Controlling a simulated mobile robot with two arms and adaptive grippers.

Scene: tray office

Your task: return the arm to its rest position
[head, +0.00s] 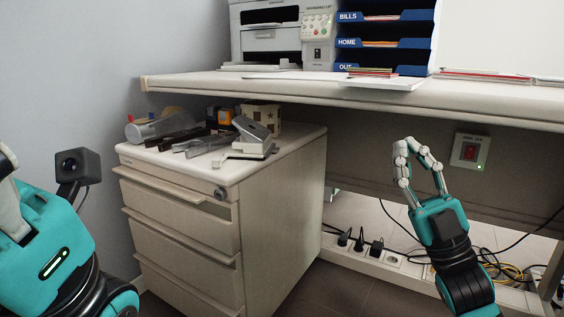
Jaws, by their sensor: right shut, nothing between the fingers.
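My right gripper (403,145) is at the right of the head view, pointing up, below the front edge of the desk. Its fingers are shut with nothing between them. It is apart from the desk and to the right of the drawer cabinet.
The desk (300,90) bears a printer (268,42) and a blue letter tray (385,30). The drawer cabinet (285,190) holds a hole punch (247,145) and other office items. A power strip (365,255) and cables lie below, and a red switch (469,151) is under the desk.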

